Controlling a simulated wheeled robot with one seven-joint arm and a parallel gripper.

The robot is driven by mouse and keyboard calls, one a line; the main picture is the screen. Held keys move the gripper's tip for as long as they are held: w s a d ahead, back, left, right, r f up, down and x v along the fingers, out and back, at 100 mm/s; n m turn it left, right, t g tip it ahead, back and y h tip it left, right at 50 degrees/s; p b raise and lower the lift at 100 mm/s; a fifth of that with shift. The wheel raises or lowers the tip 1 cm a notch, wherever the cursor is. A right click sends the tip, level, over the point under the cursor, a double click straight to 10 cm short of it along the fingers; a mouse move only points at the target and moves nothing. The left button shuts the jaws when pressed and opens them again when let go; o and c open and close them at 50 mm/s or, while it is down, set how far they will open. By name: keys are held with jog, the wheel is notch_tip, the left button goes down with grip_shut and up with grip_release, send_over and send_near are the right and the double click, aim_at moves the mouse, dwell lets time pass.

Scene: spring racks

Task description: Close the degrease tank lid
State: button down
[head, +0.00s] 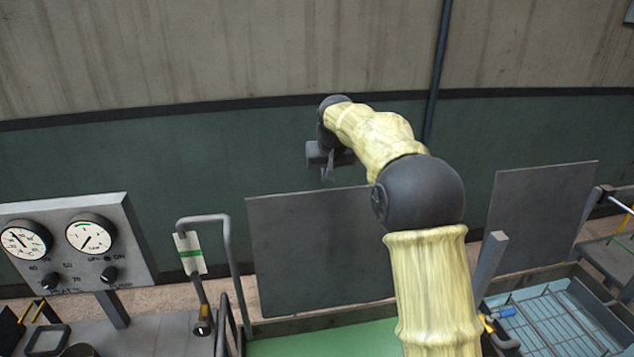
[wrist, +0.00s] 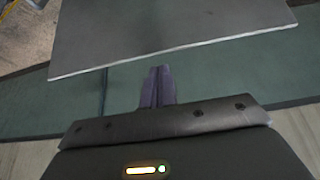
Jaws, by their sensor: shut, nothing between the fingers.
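Two grey flat lids stand raised. The left lid (head: 305,250) stands behind a tank of green liquid (head: 320,340). The right lid (head: 540,215) stands behind a tank with a pale blue interior (head: 555,320). No label shows which is the degrease tank. My gripper (head: 328,176) is shut and empty, just above the left lid's top edge in the head view. In the wrist view, the shut fingers (wrist: 157,88) point toward a grey panel's edge (wrist: 175,38), with a visible gap. My arm hides part of the left lid and the green tank.
A gauge panel (head: 75,210) with two dials stands at the left. A bent grey pipe (head: 225,240) with a hanging tag (head: 190,254) rises beside the green tank. A grey post (head: 489,260) stands between the tanks. The wall (head: 200,160) lies behind.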

jog(key=w+a+r, duration=0.2)
jog(key=w, duration=0.1)
jog(key=shift+a+r, duration=0.15)
jog(key=shift+a, duration=0.15)
jog(key=d+p+x, duration=0.1)
jog(key=p+x, duration=0.4)
jog(key=x, duration=0.5)
jog(key=s+p, duration=0.1)
jog(key=s+r+p, duration=0.1)
jog(key=s, duration=0.1)
jog(key=shift+s+a, duration=0.1)
jog(key=shift+s, duration=0.25)
jog(key=shift+f, duration=0.1)
dwell(0.3)
